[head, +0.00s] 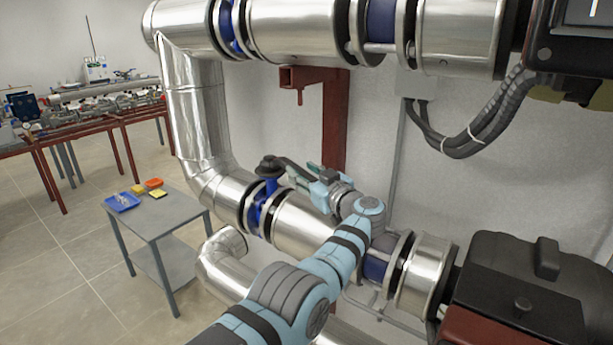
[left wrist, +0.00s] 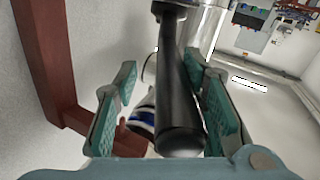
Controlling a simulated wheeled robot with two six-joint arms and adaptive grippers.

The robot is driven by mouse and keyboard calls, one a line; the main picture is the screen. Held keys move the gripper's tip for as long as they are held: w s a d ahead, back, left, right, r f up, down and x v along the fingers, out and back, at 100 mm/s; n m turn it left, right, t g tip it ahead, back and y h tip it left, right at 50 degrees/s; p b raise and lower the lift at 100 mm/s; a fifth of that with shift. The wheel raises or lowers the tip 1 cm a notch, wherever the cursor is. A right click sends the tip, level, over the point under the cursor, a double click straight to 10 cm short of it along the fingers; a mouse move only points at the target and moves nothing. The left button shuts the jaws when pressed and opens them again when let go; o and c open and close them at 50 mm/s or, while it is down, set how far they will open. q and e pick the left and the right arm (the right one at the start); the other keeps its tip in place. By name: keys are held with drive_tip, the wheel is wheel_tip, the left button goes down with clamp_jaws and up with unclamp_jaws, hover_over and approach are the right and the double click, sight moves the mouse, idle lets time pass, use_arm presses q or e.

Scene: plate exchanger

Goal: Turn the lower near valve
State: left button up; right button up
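The lower near valve (head: 258,212) is a blue body between dark flanges on the lower silver pipe, with a black cap on its stem. Its black lever handle (left wrist: 180,95) shows large in the left wrist view, its rounded end towards me. My left gripper (head: 306,178) is beside the valve, to its right in the head view. In the left wrist view its two green-padded fingers (left wrist: 163,105) stand apart on either side of the handle. The left finger is clear of the handle; the right finger is close, and I cannot tell if it touches. My right gripper is not in view.
The upper silver pipe (head: 290,30) with blue valve parts runs above. A dark red post (head: 334,125) stands behind the gripper. A black unit (head: 530,290) is at lower right. A small grey table (head: 160,218) with coloured trays stands left; open floor lies beyond.

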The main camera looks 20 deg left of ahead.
use_arm(q)
drive_tip(key=shift+s+a+r, duration=0.15)
drive_tip(key=shift+s+a, duration=0.15)
drive_tip(key=shift+s, duration=0.15)
drive_tip(key=shift+d, duration=0.3)
drive_tip(key=v, duration=0.7)
drive_tip(key=shift+s, duration=0.2)
drive_tip(key=shift+a, duration=0.1)
drive_tip(key=shift+c, duration=0.4)
